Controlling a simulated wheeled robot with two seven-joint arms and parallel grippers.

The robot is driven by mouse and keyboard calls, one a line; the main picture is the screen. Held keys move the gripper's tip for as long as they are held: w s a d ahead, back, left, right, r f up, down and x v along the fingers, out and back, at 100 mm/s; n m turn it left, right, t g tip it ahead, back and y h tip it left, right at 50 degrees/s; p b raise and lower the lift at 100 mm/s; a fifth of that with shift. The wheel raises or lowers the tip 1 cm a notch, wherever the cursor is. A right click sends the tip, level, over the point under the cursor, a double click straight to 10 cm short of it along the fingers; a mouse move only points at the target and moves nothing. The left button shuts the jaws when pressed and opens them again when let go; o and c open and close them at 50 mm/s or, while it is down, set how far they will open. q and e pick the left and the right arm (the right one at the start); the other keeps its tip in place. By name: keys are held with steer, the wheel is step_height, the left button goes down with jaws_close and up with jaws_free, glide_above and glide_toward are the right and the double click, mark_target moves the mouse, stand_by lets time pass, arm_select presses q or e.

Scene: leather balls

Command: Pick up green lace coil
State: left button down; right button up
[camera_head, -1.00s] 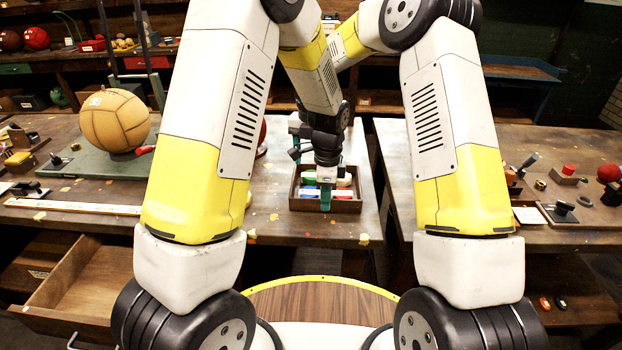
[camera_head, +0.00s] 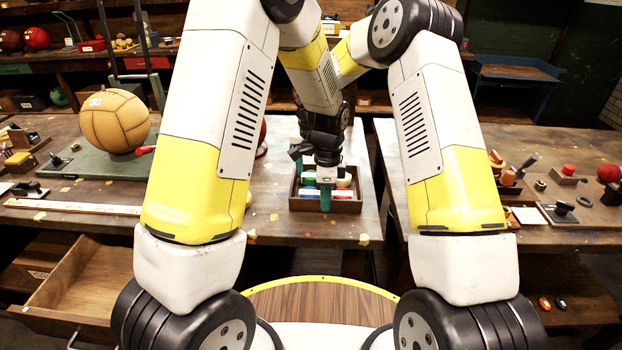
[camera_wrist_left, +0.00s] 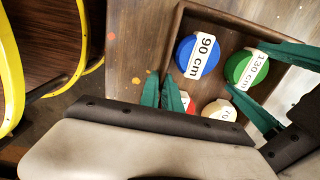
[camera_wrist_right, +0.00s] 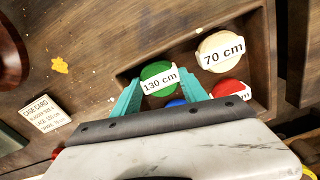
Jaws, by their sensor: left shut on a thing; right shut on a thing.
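The green lace coil (camera_wrist_right: 159,73), a disc with a white "130 cm" band, sits in a corner of a wooden tray (camera_wrist_right: 262,45). My right gripper (camera_wrist_right: 160,86) has its teal fingers on either side of it, shut on it. The coil also shows between those fingers in the left wrist view (camera_wrist_left: 240,66). I cannot tell whether it is clear of the tray floor. My left gripper (camera_wrist_left: 161,86) is shut on the tray's near wall, one finger inside and one outside. In the head view my left gripper (camera_head: 326,193) is at the tray's front.
The tray also holds a blue "90 cm" coil (camera_wrist_left: 197,56), a cream "70 cm" coil (camera_wrist_right: 220,52) and a partly hidden red coil (camera_wrist_right: 229,89). A case card (camera_wrist_right: 45,118) lies outside the tray. A tan ball (camera_head: 114,121) stands at the left of the bench.

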mark_target(311, 175)
steer(key=shift+r, duration=0.1)
step_height(311, 175, up, 10)
stand_by(0.4)
arm_select(q)
steer(key=c, duration=1.5)
jaws_free()
